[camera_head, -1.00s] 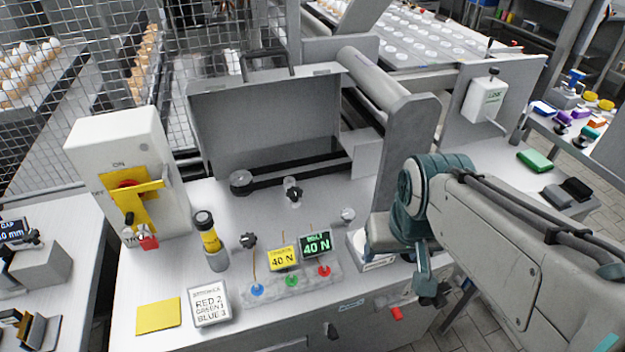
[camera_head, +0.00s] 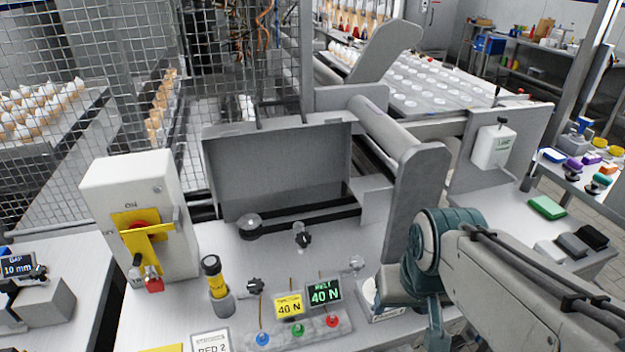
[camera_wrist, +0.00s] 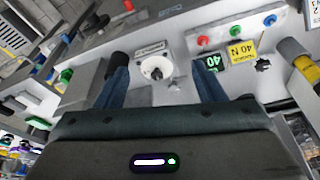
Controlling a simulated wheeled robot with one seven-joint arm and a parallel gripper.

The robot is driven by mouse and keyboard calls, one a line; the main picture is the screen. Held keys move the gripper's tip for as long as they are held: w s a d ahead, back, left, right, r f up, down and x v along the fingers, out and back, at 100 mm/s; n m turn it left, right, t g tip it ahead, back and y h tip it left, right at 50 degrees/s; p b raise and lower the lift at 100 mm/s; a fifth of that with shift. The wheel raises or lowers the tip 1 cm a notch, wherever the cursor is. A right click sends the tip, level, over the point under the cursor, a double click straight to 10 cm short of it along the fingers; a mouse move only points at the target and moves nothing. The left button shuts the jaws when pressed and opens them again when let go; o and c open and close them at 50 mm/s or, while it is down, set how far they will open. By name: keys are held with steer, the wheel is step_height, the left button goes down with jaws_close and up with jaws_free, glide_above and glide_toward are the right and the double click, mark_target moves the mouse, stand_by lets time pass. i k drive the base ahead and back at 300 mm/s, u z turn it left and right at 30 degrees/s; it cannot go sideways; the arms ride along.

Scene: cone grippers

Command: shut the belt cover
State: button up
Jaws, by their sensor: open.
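The belt cover (camera_head: 278,168) is a grey box-like lid that stands raised, open, behind the belt in the head view. A dark frame-like handle (camera_head: 292,112) shows at its top edge. The dark belt (camera_head: 305,219) and a round pulley (camera_head: 249,226) lie exposed at its foot. My gripper (camera_wrist: 160,72) is open in the wrist view, its two blue fingers apart with nothing held between them. In the head view the gripper (camera_head: 437,325) hangs low at the right of the bench, well apart from the cover, partly hidden by my arm.
A white switch box (camera_head: 130,205) with a yellow lever stands left of the cover. A grey upright plate (camera_head: 416,200) and roller (camera_head: 380,122) stand between cover and arm.

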mark_target(259, 156)
steer(key=k, duration=1.05)
steer(key=u, duration=1.05)
steer(key=i, duration=1.2)
steer(key=z, duration=0.9)
